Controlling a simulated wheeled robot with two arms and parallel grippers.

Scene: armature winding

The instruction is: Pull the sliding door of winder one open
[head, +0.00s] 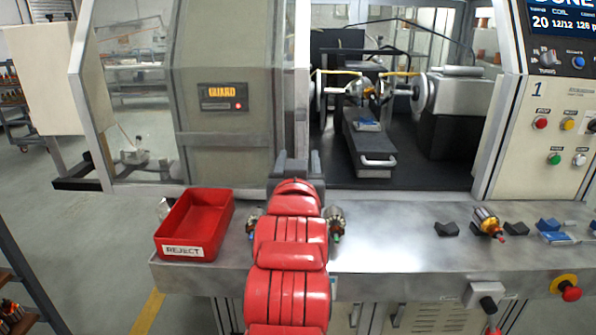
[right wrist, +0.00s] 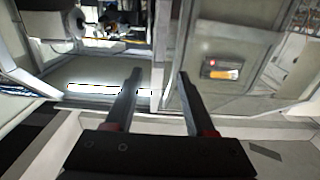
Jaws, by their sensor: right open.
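The sliding door (head: 225,130) of winder one is a grey-framed panel with an orange GUARD label (head: 222,97). It stands at the left of the opening, and the winder's inside shows uncovered to its right. My right gripper (head: 297,162) is low in front of the door's right edge. In the right wrist view my right gripper (right wrist: 157,78) is open, with its two fingers apart. An upright grey bar (right wrist: 162,45) at the door's edge shows between the fingers; I cannot tell whether they touch it. My left gripper is not in view.
A red REJECT tray (head: 195,222) stands on the metal ledge (head: 400,235) left of my right arm. Armatures lie beside the arm, and another (head: 487,222) rests at the right. The control panel (head: 545,130) marked 1 is at the right. Inside the winder is a grey slide with a handle (head: 378,161).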

